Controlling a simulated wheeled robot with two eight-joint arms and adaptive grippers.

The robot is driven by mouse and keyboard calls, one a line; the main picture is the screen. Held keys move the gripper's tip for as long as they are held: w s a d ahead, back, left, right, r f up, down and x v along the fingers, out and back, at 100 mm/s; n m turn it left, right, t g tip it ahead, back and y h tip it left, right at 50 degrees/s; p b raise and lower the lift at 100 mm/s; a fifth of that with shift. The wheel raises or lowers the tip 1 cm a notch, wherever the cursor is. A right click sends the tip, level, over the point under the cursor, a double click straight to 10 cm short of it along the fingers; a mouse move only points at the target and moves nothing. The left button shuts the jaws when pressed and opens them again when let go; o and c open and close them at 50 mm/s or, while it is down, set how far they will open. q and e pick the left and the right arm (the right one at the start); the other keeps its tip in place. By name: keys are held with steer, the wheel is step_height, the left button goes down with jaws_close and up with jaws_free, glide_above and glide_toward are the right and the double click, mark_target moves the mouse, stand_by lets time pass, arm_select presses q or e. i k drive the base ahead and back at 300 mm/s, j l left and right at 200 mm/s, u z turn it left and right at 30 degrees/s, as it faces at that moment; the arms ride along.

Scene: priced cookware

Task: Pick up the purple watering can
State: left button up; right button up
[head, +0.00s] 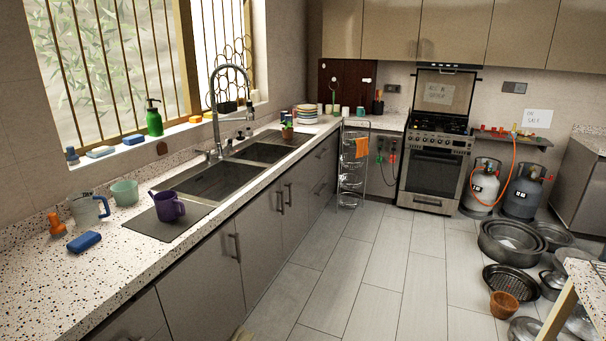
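The purple watering can (168,207) stands upright on a dark flat mat or drainboard (190,228) on the speckled counter, left of the sink. It looks like a small jug, with a handle on its right side. Nothing touches it from above. Neither of my grippers shows in the head view.
Near the can on the counter (60,285) are a light-blue jug (88,208), a pale green cup (125,192), a blue sponge (84,242) and an orange-brown item (57,225). The sink (205,184) and tall faucet (215,110) lie beyond. Metal pans (508,243) crowd the right floor; the middle floor is clear.

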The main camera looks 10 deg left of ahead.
mark_target(167, 203)
steer(key=i+u, duration=0.3)
steer(key=i+l+u, duration=0.3)
steer(key=i, duration=0.15)
steer(key=i+l+u, duration=0.1)
steer(key=i+u, duration=0.25)
